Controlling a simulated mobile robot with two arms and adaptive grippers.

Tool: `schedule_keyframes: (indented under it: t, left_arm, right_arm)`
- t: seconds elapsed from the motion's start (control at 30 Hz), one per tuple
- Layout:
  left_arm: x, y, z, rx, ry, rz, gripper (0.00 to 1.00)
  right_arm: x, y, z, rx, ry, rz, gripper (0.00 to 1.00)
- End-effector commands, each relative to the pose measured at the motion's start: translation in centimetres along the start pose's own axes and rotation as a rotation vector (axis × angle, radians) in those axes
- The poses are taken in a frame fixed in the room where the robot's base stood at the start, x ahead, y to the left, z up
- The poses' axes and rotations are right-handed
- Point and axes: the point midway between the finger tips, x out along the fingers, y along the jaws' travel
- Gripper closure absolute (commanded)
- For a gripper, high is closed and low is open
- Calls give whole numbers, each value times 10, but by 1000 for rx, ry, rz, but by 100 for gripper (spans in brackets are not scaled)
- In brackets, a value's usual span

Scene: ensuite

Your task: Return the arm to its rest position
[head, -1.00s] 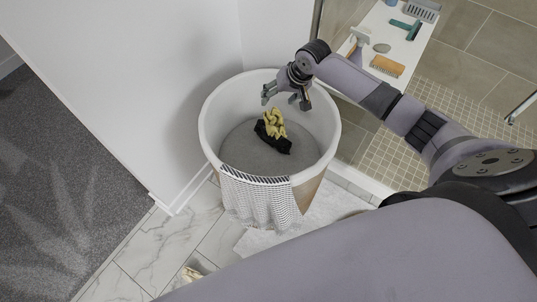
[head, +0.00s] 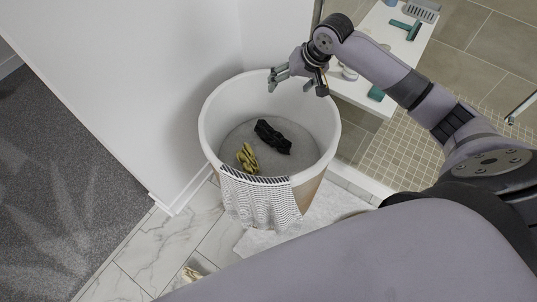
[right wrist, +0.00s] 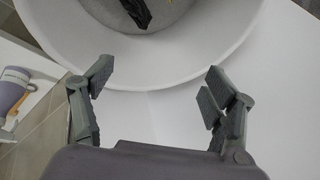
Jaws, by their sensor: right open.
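My right gripper (head: 296,84) is open and empty in the head view, above the far rim of a white round basket (head: 212,108). In the right wrist view its two fingers (right wrist: 160,95) stand wide apart with nothing between them. The basket's rim (right wrist: 170,75) curves beyond the fingers there. Inside the basket lie a black crumpled cloth (head: 273,137) and a yellow-olive crumpled piece (head: 247,158). The black cloth also shows in the right wrist view (right wrist: 137,12). My left gripper is not in view.
A patterned white towel (head: 258,200) hangs over the basket's front rim. A white shelf (head: 405,45) with teal items stands at the upper right, partly behind my right arm. White walls stand behind and left of the basket. A pale crumpled item (head: 190,274) lies on the marble floor.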

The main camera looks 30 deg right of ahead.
Motion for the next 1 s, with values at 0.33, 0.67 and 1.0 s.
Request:
schedule_keyframes:
  t: [0.33, 0.67, 1.0]
  left_arm:
    - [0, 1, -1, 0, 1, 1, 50]
    - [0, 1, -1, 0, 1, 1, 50]
    - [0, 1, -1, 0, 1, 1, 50]
  right_arm:
    - [-33, 0, 0, -1, -1, 1, 21]
    - [-34, 0, 0, 0, -1, 0, 21]
    - [3, -20, 59, -154, -40, -11, 21]
